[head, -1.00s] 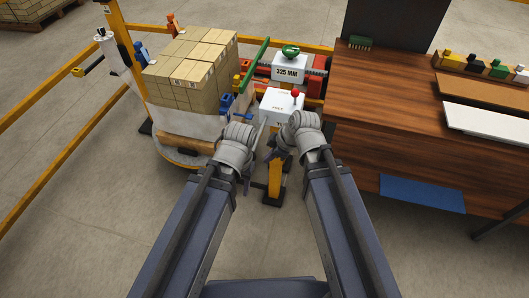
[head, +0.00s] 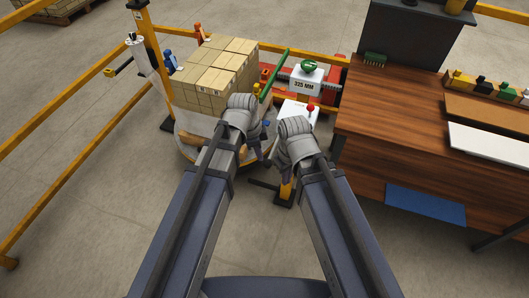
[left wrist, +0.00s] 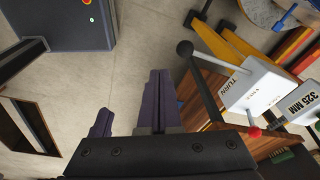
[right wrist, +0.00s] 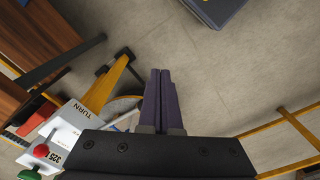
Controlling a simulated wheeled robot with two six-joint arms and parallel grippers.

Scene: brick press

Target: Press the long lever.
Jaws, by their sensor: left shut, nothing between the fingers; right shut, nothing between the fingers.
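A short red-knobbed lever (head: 310,107) stands on the white box. My left gripper (head: 240,112) is shut and empty, in front of the cartons. My right gripper (head: 294,140) is shut and empty, just in front of the white box.
Stacked cartons (head: 214,74) stand on a round platform at left. A white block marked 325 MM (head: 305,80) with a green knob is behind the box. A wooden bench (head: 400,125) is at right. Yellow rails (head: 62,115) run at left. The front floor is open.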

